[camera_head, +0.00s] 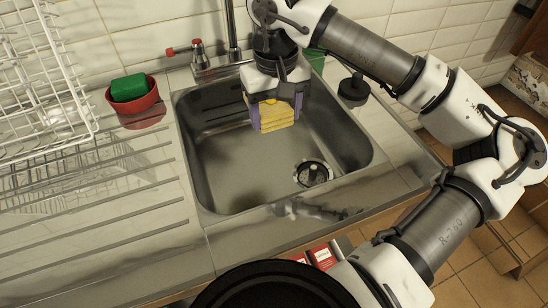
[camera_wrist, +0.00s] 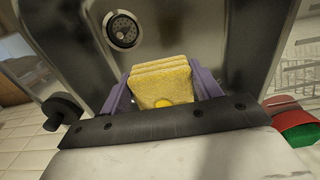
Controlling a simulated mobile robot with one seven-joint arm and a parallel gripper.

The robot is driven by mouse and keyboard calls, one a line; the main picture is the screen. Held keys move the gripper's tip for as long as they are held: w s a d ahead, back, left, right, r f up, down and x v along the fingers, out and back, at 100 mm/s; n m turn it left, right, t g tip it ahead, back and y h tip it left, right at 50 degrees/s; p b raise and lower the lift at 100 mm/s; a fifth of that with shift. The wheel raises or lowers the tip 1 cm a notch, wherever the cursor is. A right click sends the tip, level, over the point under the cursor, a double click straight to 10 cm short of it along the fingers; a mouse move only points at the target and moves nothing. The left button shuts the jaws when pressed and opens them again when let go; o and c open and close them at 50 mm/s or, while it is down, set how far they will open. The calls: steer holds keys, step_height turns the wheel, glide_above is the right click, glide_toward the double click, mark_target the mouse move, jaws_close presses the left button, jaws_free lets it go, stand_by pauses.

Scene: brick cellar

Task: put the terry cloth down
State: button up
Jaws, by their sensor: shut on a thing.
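The terry cloth (camera_head: 274,116) is yellow and folded in several layers. My gripper (camera_head: 273,112) is shut on it, with a purple finger on each side, and holds it over the sink basin towards the back. In the wrist view the folded cloth (camera_wrist: 162,82) sits between the purple fingers of my gripper (camera_wrist: 164,90), with the basin beyond it. I cannot tell for sure how high the cloth is above the basin floor.
The steel sink (camera_head: 240,195) has a drain (camera_head: 312,173) at its front right. A tap (camera_head: 233,35) stands behind. Left are a red bowl (camera_head: 143,112) with a green sponge (camera_head: 129,87), a white dish rack (camera_head: 45,80) and a ribbed drainboard (camera_head: 90,245). A dark stopper-like object (camera_head: 354,90) is right.

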steer(key=p, duration=0.2)
glide_toward(275, 178)
step_height(275, 178, down, 5)
steer(key=shift+f, duration=0.45)
steer(key=shift+f+b, duration=0.2)
steer(key=shift+b, duration=0.2)
steer(key=o, duration=0.9)
steer(key=shift+r, duration=0.1)
steer(key=shift+r+p, duration=0.3)
steer(key=shift+r, duration=0.05)
step_height(275, 178, up, 12)
steer(key=shift+f+b, duration=0.25)
steer(key=shift+b, duration=0.35)
